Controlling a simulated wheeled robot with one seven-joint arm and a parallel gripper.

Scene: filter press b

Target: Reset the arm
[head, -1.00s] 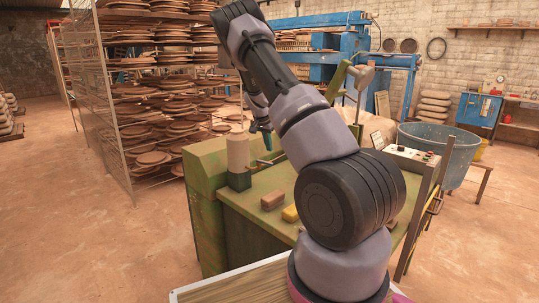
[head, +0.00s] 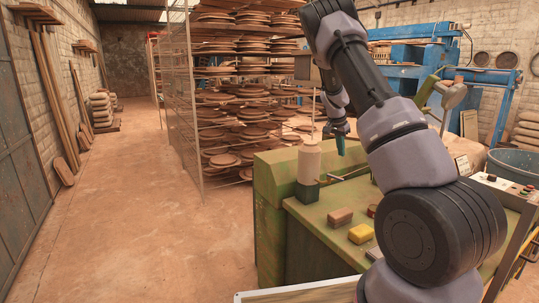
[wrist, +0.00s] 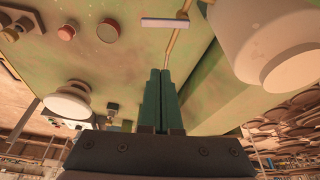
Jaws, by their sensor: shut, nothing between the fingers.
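My arm reaches from the lower right of the head view, up and back over the green machine (head: 268,215). My gripper (head: 340,152) points down over the machine, just right of an off-white cylinder (head: 309,162) that stands on a dark green block. In the wrist view my gripper (wrist: 161,72) shows two green fingers, shut together with nothing between them. The off-white cylinder (wrist: 265,50) is at the upper right there, apart from the fingers. A thin brass-coloured rod (wrist: 174,45) shows right beyond the fingertips; I cannot tell whether they touch it.
Tall racks (head: 182,110) of round brown discs stand behind. A blue tub (head: 515,162) is at the far right. The floor (head: 130,210) to the left is clear.

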